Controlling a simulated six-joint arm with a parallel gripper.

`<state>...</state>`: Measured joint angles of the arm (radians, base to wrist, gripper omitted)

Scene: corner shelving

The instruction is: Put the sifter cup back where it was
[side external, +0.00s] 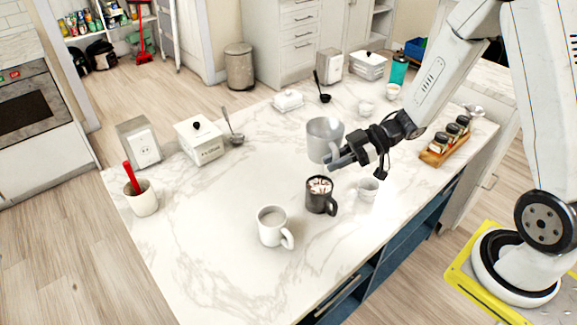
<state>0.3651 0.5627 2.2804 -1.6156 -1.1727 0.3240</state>
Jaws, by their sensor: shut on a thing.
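The sifter cup (324,140) is a large pale grey metal cup with an open top. It appears roughly upright at the middle of the marble counter, on the left of my gripper. My gripper (345,157), black, reaches in from the right and is shut on the cup's near right side, where a handle is probably covered by the fingers. The cup seems to be a little above the counter, but I cannot tell the gap exactly.
A dark mug with marshmallows (320,195), a white mug (272,227) and a small white cup (367,188) stand in front. A flour canister (201,142) stands left, a spice rack (446,143) right. The marble counter (225,205) is bare at left centre.

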